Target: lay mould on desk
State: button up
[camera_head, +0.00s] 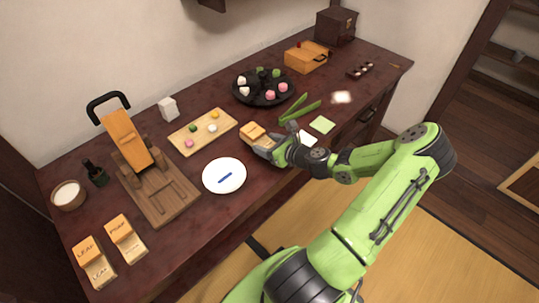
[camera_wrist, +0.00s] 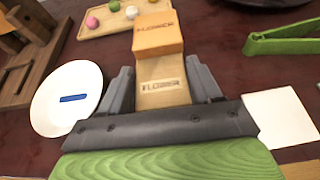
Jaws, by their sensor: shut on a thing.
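A wooden mould (camera_wrist: 158,35) with an orange upper block and a paler lower part lies ahead of my gripper in the wrist view. Both parts bear lettering that looks like "FLOWER". In the head view the mould (camera_head: 252,131) is at the middle of the dark red desk (camera_head: 285,128), right of the sweets board. My gripper (camera_wrist: 163,88) is shut on the paler part, one finger on each side. In the head view my gripper (camera_head: 265,146) hides part of the mould. I cannot tell whether the mould touches the desk or is just above it.
A white plate (camera_head: 211,178) with a blue strip lies left of my gripper. Green tongs (camera_head: 300,110) and paper squares (camera_head: 322,124) lie to the right. A sweets board (camera_head: 200,138), a wooden press (camera_head: 154,187) and two other moulds (camera_head: 126,238) stand left.

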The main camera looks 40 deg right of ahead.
notch_tip(320, 180, down, 4)
jog(key=shift+r+b, duration=0.1)
jog(key=shift+b, duration=0.75)
jog(key=shift+r, duration=0.1)
jog(key=o, duration=1.1)
